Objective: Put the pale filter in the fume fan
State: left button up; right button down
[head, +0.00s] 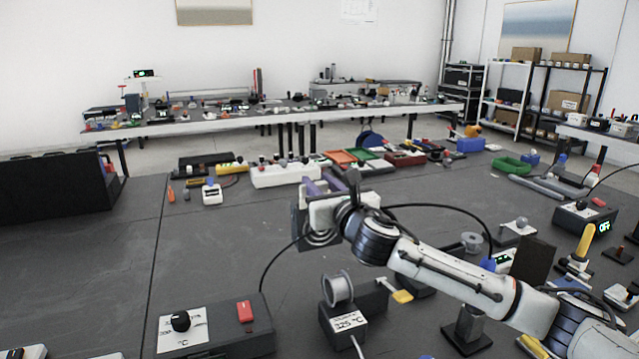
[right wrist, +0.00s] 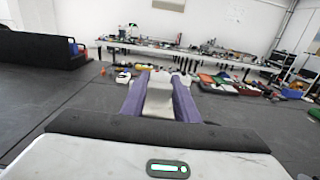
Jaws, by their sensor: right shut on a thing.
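My right gripper (head: 322,186) reaches in from the right and is raised over the middle of the table. Its purple fingers are shut on a pale, flat piece, which looks like the pale filter (right wrist: 158,97), between them in the right wrist view. In the head view the hand largely hides this piece. A dark, squarish body with a round, ringed face, which looks like the fume fan (head: 319,239), shows just below and behind the hand and is partly covered by it. I cannot tell whether the filter touches it. My left gripper is not in view.
A dark box with a black knob and red switch (head: 244,312) stands at the front. A small labelled box with a grey spool (head: 338,287) is beside it. Trays and small parts line the table's back. The left middle of the table (head: 215,250) is clear.

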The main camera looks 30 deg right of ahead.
jog(key=shift+f+b, duration=0.45)
jog(key=shift+f, duration=0.3)
jog(key=c, duration=1.3)
grip_release()
jog(key=shift+s, duration=0.15)
jog(key=v, duration=1)
jog(key=shift+b, duration=0.45)
jog(key=shift+a, duration=0.1)
